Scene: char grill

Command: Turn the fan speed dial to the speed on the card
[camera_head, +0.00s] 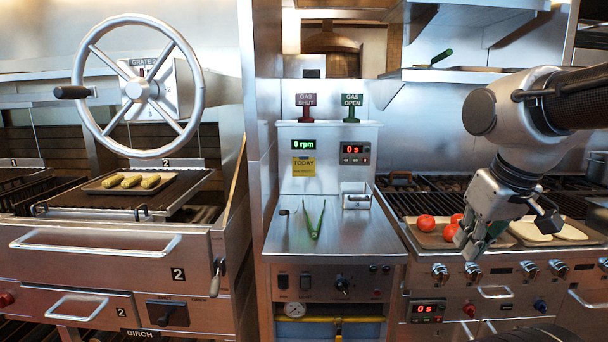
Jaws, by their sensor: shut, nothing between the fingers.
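The yellow card (303,167) headed "TODAY" is on the upright steel panel of the centre station; its smaller line is too small to read. Above it, a green display (303,144) reads "0 rpm". A black dial (343,284) with a pointer is on the centre station's front panel, under the counter edge; its markings are too small to read, and I cannot tell for sure that it is the fan speed dial. My gripper (470,246) is shut and empty, pointing down at the right, in front of the right grill and well apart from the dial.
Green tongs (314,219) lie on the centre counter (344,236). Two switches (283,281) are left of the dial. Tomatoes (426,223) lie on a tray behind my gripper. A large handwheel (143,88) stands at left. The space before the centre panel is clear.

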